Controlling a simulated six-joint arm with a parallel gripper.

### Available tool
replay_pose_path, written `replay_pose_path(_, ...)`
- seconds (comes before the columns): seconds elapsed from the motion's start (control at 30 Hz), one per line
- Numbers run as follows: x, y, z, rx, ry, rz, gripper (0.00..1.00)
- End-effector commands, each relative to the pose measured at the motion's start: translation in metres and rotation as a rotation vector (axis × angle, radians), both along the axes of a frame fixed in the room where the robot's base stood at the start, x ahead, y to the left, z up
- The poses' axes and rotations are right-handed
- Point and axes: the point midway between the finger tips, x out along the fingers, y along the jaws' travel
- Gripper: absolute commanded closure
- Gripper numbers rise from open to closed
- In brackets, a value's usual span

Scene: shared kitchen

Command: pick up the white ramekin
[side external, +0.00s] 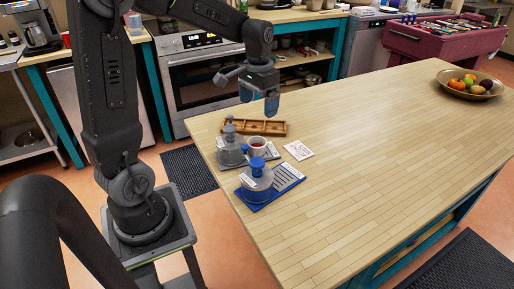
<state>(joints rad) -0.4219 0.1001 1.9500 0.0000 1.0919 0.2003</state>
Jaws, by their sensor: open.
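The white ramekin (257,143) stands upright near the near left end of the wooden table in the side external view. It is small and round, with something dark red inside. My gripper (259,102) hangs above the table, behind and higher than the ramekin in the picture. Its two bluish fingers point down, stand apart and have nothing between them. The ramekin is clear of the gripper; nothing hides its rim, but jars stand close in front of its lower side.
A blue-topped jar (257,179) stands on a blue mat (288,177) in front of the ramekin. A grey jar (231,152) is close at its left. A wooden compartment tray (268,128) lies behind, a printed card (298,150) right. The table (390,140) is clear toward a fruit bowl (457,91).

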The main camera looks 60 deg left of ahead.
Motion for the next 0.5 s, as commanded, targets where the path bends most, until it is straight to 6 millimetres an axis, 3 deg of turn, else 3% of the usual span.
replay_pose_path(0.3, -0.001, -0.001, -0.059, -0.002, 0.005, -0.001, 0.10)
replay_pose_path(0.5, -0.001, -0.001, -0.078, 0.000, 0.001, -0.001, 0.10)
